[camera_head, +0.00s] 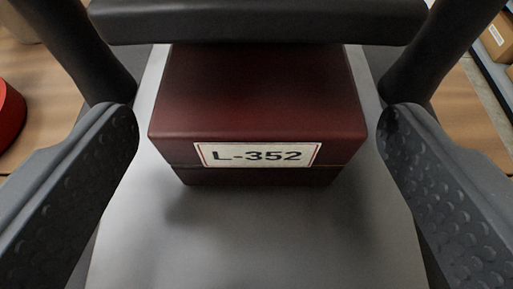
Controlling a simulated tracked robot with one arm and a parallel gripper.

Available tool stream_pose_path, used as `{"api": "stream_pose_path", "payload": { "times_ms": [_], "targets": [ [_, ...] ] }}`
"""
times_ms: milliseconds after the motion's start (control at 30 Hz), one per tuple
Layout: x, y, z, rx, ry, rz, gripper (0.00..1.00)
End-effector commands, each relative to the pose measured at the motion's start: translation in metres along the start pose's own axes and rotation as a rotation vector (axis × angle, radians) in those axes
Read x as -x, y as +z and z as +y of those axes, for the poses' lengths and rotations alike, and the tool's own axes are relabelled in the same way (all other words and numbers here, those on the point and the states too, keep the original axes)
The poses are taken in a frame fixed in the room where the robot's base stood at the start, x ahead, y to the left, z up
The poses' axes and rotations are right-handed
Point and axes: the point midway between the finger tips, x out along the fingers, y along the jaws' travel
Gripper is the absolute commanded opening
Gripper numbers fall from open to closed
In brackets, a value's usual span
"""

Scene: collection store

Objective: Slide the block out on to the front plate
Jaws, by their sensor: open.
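The block (260,100) is a dark red box with a white label reading "L-352" on its front face. It sits on a smooth grey plate (255,245), with bare plate in front of it. A dark horizontal bar crosses the top of the view and hides the block's far edge. My gripper (258,150) is open, with one grey, dimpled finger on each side of the block. Both fingers are apart from the block, with a gap on the left and a narrower one on the right.
A wooden surface (50,105) shows on both sides beyond the fingers. A red round object (8,115) is at the left edge. A cardboard box (497,38) with a white label stands at the upper right. The plate's front area is clear.

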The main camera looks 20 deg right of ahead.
Motion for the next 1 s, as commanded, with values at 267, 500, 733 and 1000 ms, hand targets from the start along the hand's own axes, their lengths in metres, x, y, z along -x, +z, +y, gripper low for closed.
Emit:
{"api": "stream_pose_path", "payload": {
  "times_ms": [267,500,733,1000],
  "targets": [
    [-0.001,-0.001,0.000,0.000,0.000,0.000,0.80],
    [0.000,-0.001,0.000,-0.001,0.000,0.001,0.28],
    [0.001,0.000,0.000,-0.001,0.000,0.000,0.28],
    [0.009,0.003,-0.002,-0.001,0.000,0.001,0.28]
  ]
}}
